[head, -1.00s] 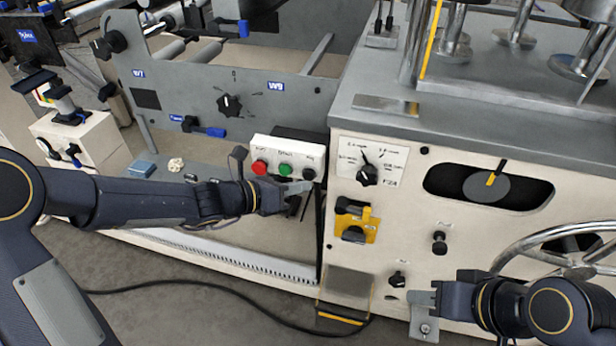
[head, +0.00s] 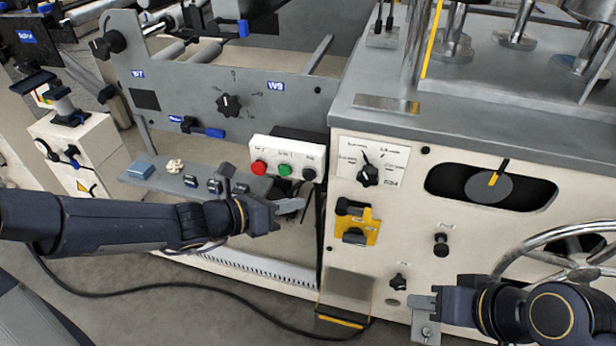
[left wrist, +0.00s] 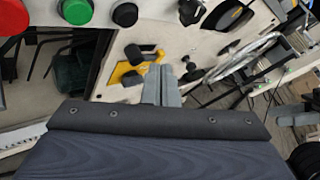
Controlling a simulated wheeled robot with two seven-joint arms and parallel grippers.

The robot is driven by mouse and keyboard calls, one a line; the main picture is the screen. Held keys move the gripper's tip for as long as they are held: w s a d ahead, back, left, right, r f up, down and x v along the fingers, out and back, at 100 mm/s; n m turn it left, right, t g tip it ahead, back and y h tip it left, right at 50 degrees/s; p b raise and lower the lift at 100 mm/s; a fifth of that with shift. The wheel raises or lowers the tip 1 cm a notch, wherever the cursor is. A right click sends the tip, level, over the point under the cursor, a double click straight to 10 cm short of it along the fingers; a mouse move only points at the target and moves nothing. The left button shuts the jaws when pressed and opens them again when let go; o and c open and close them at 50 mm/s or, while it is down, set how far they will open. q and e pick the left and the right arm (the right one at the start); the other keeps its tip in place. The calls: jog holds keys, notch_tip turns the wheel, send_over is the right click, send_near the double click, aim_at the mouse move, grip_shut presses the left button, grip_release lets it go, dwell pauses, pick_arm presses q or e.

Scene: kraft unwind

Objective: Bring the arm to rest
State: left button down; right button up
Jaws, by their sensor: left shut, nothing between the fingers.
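My left gripper (head: 291,206) is in the middle of the head view, below the button box, shut and empty. Its closed fingers also show in the left wrist view (left wrist: 162,85), pointing toward the cream machine panel. My left arm reaches in from the left, nearly level. My right gripper (head: 424,303) is at the lower right, in front of the cream panel. Its fingers look close together, but I cannot tell whether they are open or shut.
The button box (head: 287,162) has red, green and black buttons. A yellow bracket (head: 371,228) with black parts is on the cream panel (head: 400,220). A handwheel (head: 575,265) is at the right. A small shelf (head: 165,180) holds a blue block (head: 140,170). A black cable lies on the floor.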

pick_arm(q)
jog(key=s+a+r+m+g+y, duration=0.1)
jog(key=s+a+r+m, duration=0.15)
jog(key=s+m, duration=0.45)
jog(key=s+a+r+m+g+y, duration=0.15)
jog(key=s+a+m, duration=0.25)
jog(key=m, duration=0.4)
jog(key=s+a+f+m+t+y+p, duration=0.1)
jog(key=s+a+f+m+y, duration=0.1)
jog(key=s+a+m+y, duration=0.75)
notch_tip(320, 180, up, 16)
jog(key=s+a+m+h+p, duration=0.1)
jog(key=a+m+h+p, duration=0.2)
jog(key=p, duration=1.3)
jog(key=shift+s, duration=0.35)
jog(key=shift+f, duration=0.1)
